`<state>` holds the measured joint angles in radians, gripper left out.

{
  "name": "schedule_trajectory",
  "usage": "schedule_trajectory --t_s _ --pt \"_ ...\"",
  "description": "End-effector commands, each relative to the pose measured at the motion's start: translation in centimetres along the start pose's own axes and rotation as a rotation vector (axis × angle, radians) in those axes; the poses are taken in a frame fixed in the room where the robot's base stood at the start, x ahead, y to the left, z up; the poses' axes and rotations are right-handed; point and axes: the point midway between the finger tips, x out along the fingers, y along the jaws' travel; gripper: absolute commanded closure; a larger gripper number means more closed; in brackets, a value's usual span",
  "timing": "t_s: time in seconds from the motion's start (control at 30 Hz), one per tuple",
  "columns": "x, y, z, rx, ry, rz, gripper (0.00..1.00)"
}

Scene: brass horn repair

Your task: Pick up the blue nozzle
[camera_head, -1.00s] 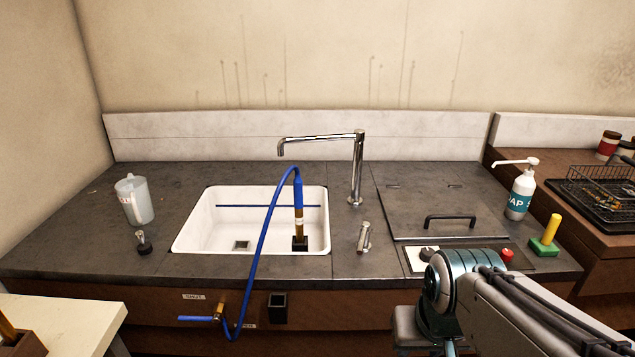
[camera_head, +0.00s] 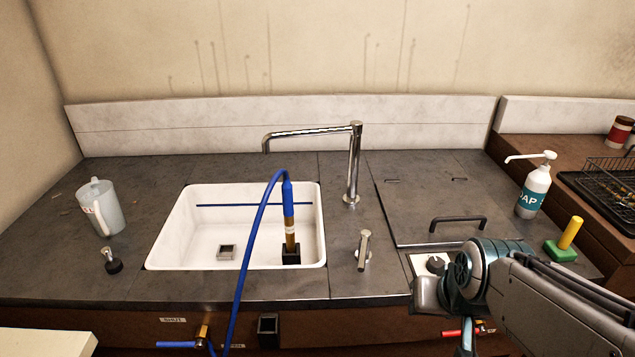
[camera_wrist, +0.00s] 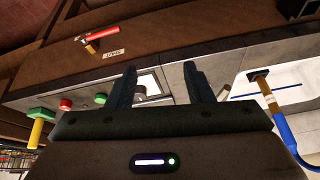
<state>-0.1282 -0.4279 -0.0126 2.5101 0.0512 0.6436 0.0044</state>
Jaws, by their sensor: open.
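The blue nozzle (camera_head: 288,200) stands upright in the white sink, with a blue top, a brass-coloured lower part and its foot in a black holder (camera_head: 291,256). A blue hose (camera_head: 246,262) arches from its top over the sink's front edge. In the wrist view the nozzle's brass part (camera_wrist: 267,98) and blue end show at the right, beyond the fingers. My gripper (camera_wrist: 160,82) is open and empty there, apart from the nozzle. In the head view my arm is at the lower right, and its fingers are not clearly seen.
The sink (camera_head: 172,232) is set in a dark counter (camera_head: 60,258). A tap (camera_head: 353,165) rises behind it and a small lever (camera_head: 363,250) stands at its right. A jug (camera_head: 103,208) is left; a soap bottle (camera_head: 533,190) and green-yellow brush (camera_head: 563,246) are right.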

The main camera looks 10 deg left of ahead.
Motion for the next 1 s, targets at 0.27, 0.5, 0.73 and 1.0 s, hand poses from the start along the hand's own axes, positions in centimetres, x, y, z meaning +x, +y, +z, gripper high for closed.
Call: schedule_trajectory --t_s 0.27,0.5,0.73,1.0 --pt "2.9 -9.0 -7.6 -0.132 0.353 -0.157 0.53" --pt "2.9 -16.3 -11.4 -0.193 0.666 -0.239 0.53" --pt "1.2 -21.7 -12.6 -0.230 0.945 -0.271 0.53" --pt "-0.7 -24.2 -12.4 -0.245 1.120 -0.275 0.53"
